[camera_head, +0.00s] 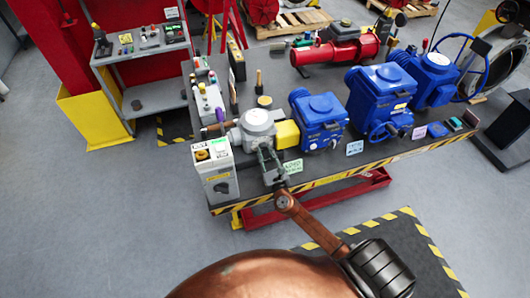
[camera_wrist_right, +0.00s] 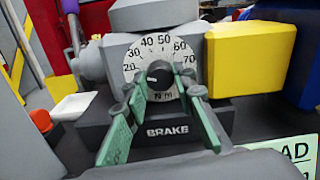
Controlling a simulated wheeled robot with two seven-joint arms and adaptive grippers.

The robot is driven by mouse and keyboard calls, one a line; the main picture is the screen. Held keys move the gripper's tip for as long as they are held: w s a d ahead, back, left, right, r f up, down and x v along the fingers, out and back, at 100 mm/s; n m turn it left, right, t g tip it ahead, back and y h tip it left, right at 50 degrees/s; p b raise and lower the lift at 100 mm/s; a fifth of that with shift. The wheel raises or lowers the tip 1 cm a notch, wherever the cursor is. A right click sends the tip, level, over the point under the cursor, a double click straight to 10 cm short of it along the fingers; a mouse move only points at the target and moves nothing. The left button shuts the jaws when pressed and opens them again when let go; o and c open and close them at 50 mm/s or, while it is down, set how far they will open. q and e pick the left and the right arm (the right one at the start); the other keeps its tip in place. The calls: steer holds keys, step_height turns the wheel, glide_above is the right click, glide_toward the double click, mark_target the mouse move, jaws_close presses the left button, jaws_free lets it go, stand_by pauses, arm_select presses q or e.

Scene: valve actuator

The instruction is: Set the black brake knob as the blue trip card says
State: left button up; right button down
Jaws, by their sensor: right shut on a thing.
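The black brake knob (camera_wrist_right: 160,75) is in front of a round white dial (camera_wrist_right: 158,46) numbered 20 to 70 with "N m" below. A small light mark shows on the knob's left side; its exact reading is unclear. My right gripper (camera_wrist_right: 160,92) is shut on the knob, its green-padded fingers on either side. In the head view, my right gripper (camera_head: 268,165) is at the front of the grey actuator (camera_head: 257,128) and hides the knob. A pale blue card (camera_head: 354,147) stands on the bench's front edge, its writing too small to read. My left gripper is not in view.
Blue actuators (camera_head: 318,120) stand to the right on the dark bench (camera_head: 330,165). A yellow block (camera_head: 287,135) adjoins the grey unit. A green card (camera_head: 292,167) and a white control box (camera_head: 215,172) are close to my gripper.

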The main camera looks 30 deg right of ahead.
steer(key=shift+f+m+b, duration=0.1)
steer(key=shift+m+b, duration=1.15)
steer(key=shift+m, duration=0.25)
steer(key=shift+m+b, duration=0.8)
steer(key=shift+m, duration=0.6)
steer(key=c, duration=1.6)
jaws_free()
steer(key=shift+s, duration=0.15)
steer(key=v, duration=1.1)
steer(key=shift+s, duration=0.35)
